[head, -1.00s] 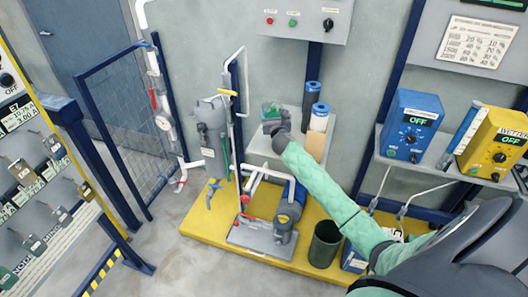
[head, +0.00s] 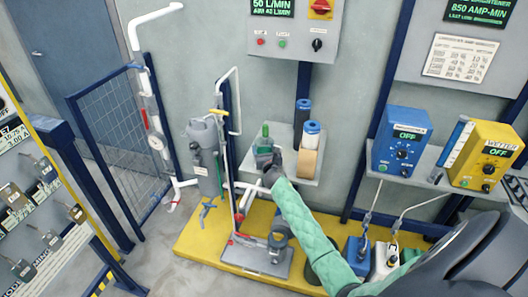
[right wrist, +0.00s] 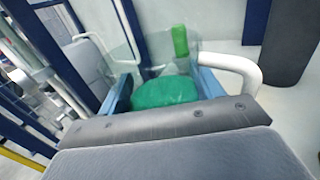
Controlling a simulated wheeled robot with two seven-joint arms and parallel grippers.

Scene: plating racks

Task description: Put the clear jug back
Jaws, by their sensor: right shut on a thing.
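The clear jug (right wrist: 149,58) shows in the right wrist view as see-through walls with green at the bottom and an upright green part at its far side. In the head view it is small and partly hidden, with its green part (head: 265,131) upright above my right gripper (head: 268,157). The right gripper also shows in the right wrist view (right wrist: 165,97), its bluish fingers on both sides of the jug, shut on it. The jug is at the left part of the small grey wall shelf (head: 311,180); I cannot tell whether it touches the shelf. My left gripper is not in view.
Filter cylinders with blue tops (head: 311,132) stand on the shelf right of the jug. A grey tank (head: 205,150) and white pipes are to the left. A pump (head: 279,238) stands on the yellow platform (head: 200,238) below. Blue (head: 402,140) and yellow (head: 487,155) control boxes are at right.

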